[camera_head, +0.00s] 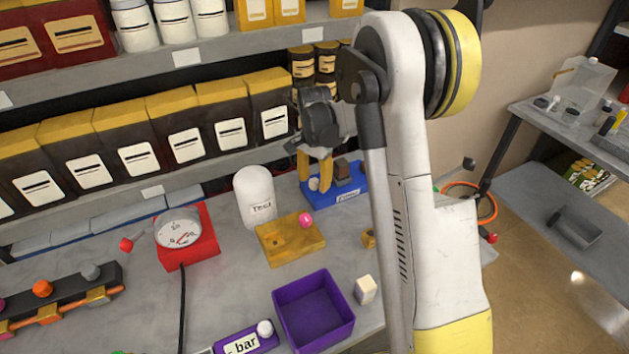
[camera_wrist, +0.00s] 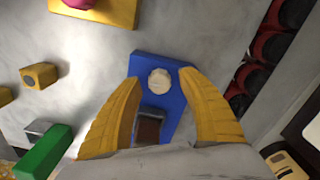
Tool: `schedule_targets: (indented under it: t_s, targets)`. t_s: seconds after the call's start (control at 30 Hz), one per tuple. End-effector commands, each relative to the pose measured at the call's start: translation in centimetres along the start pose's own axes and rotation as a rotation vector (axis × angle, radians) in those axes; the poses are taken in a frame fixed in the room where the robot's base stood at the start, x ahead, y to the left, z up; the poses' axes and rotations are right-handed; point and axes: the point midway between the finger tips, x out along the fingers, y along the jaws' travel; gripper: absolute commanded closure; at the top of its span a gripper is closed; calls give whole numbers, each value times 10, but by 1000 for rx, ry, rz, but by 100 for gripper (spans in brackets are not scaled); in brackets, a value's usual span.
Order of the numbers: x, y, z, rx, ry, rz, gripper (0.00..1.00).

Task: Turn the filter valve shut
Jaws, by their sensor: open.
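A blue base (camera_head: 359,183) with a small label stands on the bench, and I take it to be the filter valve; the label is too small to read for sure. The base also shows in the wrist view (camera_wrist: 145,64). It carries a round whitish knob (camera_wrist: 160,82) and a dark brown and grey block (camera_wrist: 149,128). My gripper (camera_head: 315,186) points down over the base with its yellow fingers open. In the wrist view the fingertips lie on either side of the knob. I cannot tell whether they touch it.
A yellow base with a pink knob (camera_head: 305,220) and a white tank (camera_head: 255,194) stand to the left. A red gauge (camera_head: 190,246) is farther left. A purple bin (camera_head: 313,309) and a white block (camera_head: 366,290) are nearer. Shelves of boxes (camera_head: 174,124) rise behind.

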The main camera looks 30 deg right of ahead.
Motion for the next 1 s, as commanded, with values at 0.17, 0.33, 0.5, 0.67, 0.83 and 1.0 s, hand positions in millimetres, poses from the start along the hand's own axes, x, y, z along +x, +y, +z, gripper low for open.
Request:
schedule_targets:
  t_s: [0.17,0.33,0.5,0.67,0.83,1.0]
  targets:
    - [-24,0,0,0,0,0,53]
    - [-63,0,0,0,0,0,53]
    - [-97,0,0,0,0,0,53]
    - [-114,0,0,1,1,0,53]
    - [-119,0,0,1,1,0,53]
    - [-119,0,0,1,1,0,53]
